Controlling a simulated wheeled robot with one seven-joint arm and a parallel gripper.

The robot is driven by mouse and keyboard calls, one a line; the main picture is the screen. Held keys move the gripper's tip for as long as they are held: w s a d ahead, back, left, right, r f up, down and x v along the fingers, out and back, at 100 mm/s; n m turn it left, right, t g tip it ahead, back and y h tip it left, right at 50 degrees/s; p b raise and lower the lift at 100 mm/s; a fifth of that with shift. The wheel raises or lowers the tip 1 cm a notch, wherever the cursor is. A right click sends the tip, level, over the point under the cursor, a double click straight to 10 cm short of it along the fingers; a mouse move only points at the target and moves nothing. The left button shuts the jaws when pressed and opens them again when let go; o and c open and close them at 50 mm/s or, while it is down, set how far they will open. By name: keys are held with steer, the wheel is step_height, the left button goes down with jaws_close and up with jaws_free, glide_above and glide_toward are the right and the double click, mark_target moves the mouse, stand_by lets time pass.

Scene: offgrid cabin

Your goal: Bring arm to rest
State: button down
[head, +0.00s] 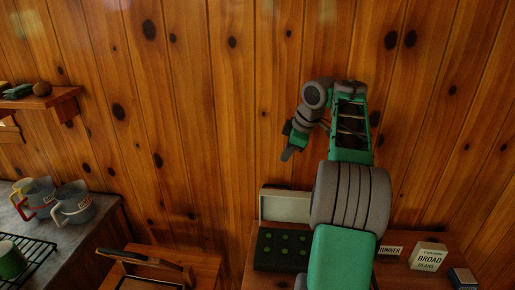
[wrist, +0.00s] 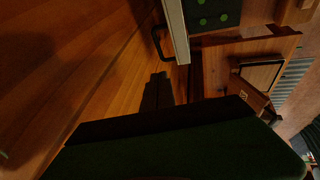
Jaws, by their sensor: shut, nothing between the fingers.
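My arm rises in the middle right of the head view, bent at the top, with its end hanging down to the left. My gripper (head: 287,154) is shut and empty, in front of the plank wall and above the open case. In the wrist view its dark fingers (wrist: 157,90) are together with nothing held, against the wooden wall. My arm hides part of the table behind it.
A dark case with green dots (head: 282,250) and a pale raised lid (head: 284,206) stands on the wooden table, beside a "Broad beans" box (head: 429,257). Mugs (head: 75,204) stand on the left counter (head: 105,206). A shelf (head: 52,103) juts out at left.

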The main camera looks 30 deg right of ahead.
steer(key=s+a+m, duration=0.2)
steer(key=a+m, duration=0.1)
steer(key=a, duration=0.9)
steer(key=s+a+m, duration=0.2)
steer(key=s+a, duration=0.1)
steer(key=a, duration=0.8)
steer(key=s+a+f+m, duration=0.2)
steer(key=s+a+f, duration=0.1)
steer(key=s+f, duration=0.2)
steer(key=s+a+f+m+h, duration=0.1)
steer(key=s+a+f+m, duration=0.2)
steer(key=s, duration=0.7)
step_height(320, 180, down, 3)
steer(key=shift+s+a+r+g, duration=0.2)
steer(key=shift+a+g, duration=0.1)
steer(key=shift+a, duration=0.5)
